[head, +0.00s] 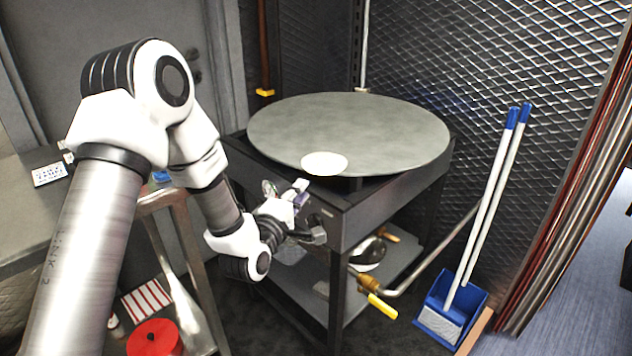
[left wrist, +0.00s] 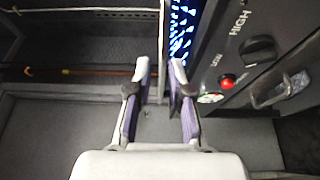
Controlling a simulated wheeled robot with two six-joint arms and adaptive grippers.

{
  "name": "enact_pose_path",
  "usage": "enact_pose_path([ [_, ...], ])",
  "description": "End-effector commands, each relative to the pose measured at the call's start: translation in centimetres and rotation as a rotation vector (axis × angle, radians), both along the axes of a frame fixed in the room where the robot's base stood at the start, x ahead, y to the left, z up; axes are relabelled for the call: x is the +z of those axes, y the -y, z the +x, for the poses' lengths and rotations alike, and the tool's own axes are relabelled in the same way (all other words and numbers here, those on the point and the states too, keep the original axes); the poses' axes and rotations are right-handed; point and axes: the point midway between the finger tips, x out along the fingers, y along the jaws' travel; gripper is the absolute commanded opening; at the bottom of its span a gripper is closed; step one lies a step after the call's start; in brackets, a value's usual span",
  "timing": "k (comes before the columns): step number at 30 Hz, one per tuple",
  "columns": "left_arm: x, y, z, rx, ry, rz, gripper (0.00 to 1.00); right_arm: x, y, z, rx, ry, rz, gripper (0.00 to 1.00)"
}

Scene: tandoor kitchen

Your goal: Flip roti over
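The roti (head: 324,164) is a small pale white disc lying flat on the near edge of the large round grey griddle (head: 350,125). My left gripper (head: 302,191) is just below and in front of that edge, by the stove's front panel, apart from the roti. In the left wrist view its two purple-padded fingers (left wrist: 159,75) stand apart with nothing between them. The roti does not show in the left wrist view. My right gripper is not in view.
The black stove (head: 365,215) carries the griddle. Its panel has a black knob (left wrist: 257,49) and a red button (left wrist: 227,81); blue flames (left wrist: 182,30) show beside the panel. A blue dustpan (head: 450,308) stands at right. A metal counter (head: 22,215) is at left.

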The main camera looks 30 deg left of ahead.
Motion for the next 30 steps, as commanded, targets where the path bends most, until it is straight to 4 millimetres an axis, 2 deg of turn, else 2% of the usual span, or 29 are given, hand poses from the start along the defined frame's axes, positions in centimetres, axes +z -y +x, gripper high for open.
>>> enact_pose_path([
  [8,0.0,-0.2,4.9,-0.001,-0.001,0.004,0.20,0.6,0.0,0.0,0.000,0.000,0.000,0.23],
  [13,-0.2,-0.3,7.2,0.000,-0.002,0.003,0.20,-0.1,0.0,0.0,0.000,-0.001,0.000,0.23],
  [18,-0.2,-0.4,8.2,0.000,-0.005,0.003,0.20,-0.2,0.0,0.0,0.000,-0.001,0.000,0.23],
  [24,-0.1,-0.4,8.2,0.000,-0.005,0.003,0.20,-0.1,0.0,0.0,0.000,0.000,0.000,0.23],
  [25,-0.1,-0.4,8.2,0.000,-0.005,0.003,0.19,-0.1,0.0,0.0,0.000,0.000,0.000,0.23],
  [28,-0.1,-0.4,8.2,0.000,-0.005,0.003,0.01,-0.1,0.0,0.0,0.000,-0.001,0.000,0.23],
  [30,-0.1,-0.4,8.2,0.000,-0.005,0.003,0.00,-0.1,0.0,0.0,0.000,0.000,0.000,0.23],
])
